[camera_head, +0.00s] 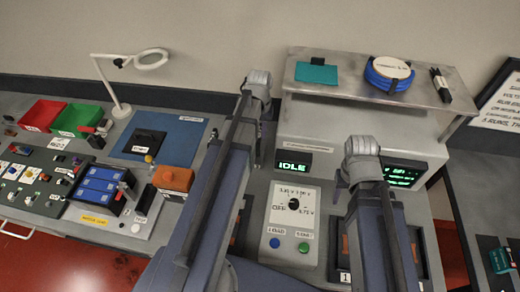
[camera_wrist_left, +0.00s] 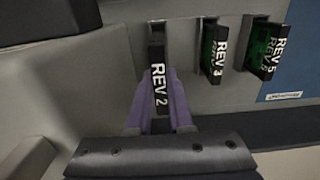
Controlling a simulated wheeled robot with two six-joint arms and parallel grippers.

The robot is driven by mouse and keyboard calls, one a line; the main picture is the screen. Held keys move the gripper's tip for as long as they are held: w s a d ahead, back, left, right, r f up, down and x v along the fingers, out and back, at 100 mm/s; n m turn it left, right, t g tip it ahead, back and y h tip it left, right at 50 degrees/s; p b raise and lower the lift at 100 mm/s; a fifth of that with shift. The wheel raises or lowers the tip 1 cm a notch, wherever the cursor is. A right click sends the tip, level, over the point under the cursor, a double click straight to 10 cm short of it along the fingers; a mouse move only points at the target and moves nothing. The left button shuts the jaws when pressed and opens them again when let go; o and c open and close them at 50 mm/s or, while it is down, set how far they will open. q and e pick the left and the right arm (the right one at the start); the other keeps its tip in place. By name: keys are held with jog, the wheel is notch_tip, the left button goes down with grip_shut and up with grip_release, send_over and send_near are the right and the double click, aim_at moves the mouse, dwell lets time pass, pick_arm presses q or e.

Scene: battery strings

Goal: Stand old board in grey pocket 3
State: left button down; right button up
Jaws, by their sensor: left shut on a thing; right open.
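My left gripper (camera_wrist_left: 160,118) is shut on a dark board marked REV 2 (camera_wrist_left: 159,80) in the left wrist view. The board's far end meets a small frame on a grey surface; whether it sits inside that frame, I cannot tell. Two green-and-black boards, REV 3 (camera_wrist_left: 214,50) and REV 5 (camera_wrist_left: 267,50), stand in similar frames to its right. No pocket number is readable. In the head view, my left arm hides its gripper and the board. My right arm shows there, but its gripper does not.
A blue mat (camera_head: 187,135) lies left of my left arm, with an orange block (camera_head: 173,180) near it. A blue battery pack (camera_head: 97,188), red and green bins (camera_head: 40,115) and a lamp (camera_head: 116,85) stand further left. A tester with an IDLE display (camera_head: 292,162) stands centre.

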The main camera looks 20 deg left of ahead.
pick_arm(q)
jog(key=shift+f+b, duration=2.35)
jog(key=shift+f, duration=0.55)
pick_arm(e)
jog(key=shift+f, duration=2.95)
pick_arm(q)
jog(key=shift+f, duration=0.15)
pick_arm(e)
jog(key=shift+f, duration=0.15)
pick_arm(q)
jog(key=c, duration=0.8)
grip_release()
pick_arm(e)
jog(key=shift+r, duration=0.2)
pick_arm(q)
notch_tip(320, 180, up, 12)
jog(key=p, duration=1.2)
jog(key=shift+r, duration=0.25)
pick_arm(e)
notch_tip(320, 180, up, 12)
pick_arm(q)
jog(key=shift+f, duration=0.1)
